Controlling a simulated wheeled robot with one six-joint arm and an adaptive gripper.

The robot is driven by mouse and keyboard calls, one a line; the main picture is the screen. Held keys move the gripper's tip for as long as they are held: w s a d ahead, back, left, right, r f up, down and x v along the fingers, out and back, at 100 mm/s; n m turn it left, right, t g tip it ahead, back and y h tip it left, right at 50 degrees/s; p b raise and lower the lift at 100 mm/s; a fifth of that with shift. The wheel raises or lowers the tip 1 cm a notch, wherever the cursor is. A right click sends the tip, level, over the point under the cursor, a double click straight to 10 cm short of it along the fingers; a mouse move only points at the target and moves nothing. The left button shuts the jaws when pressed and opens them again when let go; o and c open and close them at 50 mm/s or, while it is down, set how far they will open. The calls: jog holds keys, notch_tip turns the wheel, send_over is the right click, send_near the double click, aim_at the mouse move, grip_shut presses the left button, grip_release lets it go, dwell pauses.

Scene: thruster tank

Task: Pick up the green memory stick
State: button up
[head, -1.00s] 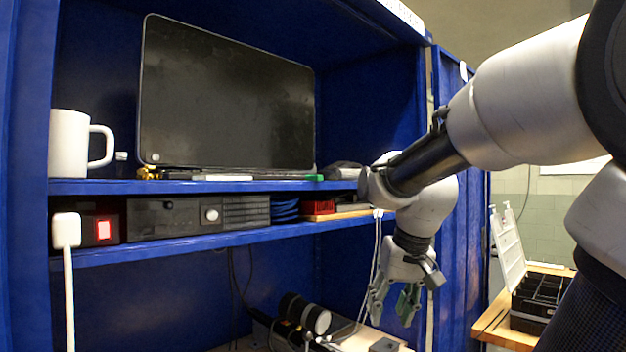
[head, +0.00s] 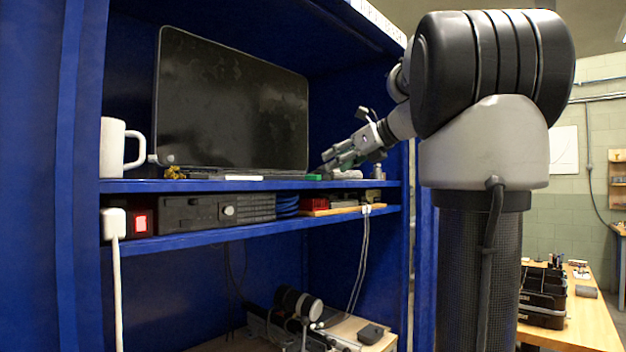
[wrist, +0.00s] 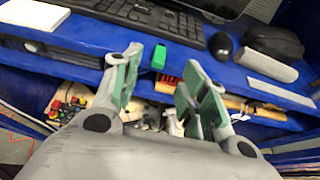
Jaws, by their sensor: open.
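The green memory stick (head: 313,177) lies at the front edge of the upper blue shelf, right of the white block in the head view. In the wrist view the green stick (wrist: 159,57) shows beyond and between my fingertips, near the shelf edge. My gripper (head: 335,161) is open and empty, reaching in from the right, close to the stick. In the wrist view my gripper (wrist: 161,75) has its two green-padded fingers spread on either side of the stick's line, apart from it.
A keyboard (wrist: 150,18) and dark monitor (head: 232,105) stand behind. A black mouse (wrist: 221,45), a grey cylinder (wrist: 266,66) and a dark pouch (wrist: 273,42) lie right of the stick. A white mug (head: 116,148) stands at the left. The lower shelf (head: 180,240) holds boxes.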

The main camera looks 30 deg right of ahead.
aim_at(313, 178)
jog(key=x, duration=0.7)
jog(key=shift+f, duration=0.3)
jog(key=shift+s, duration=0.1)
jog(key=shift+c, duration=0.2)
jog(key=c, duration=0.8)
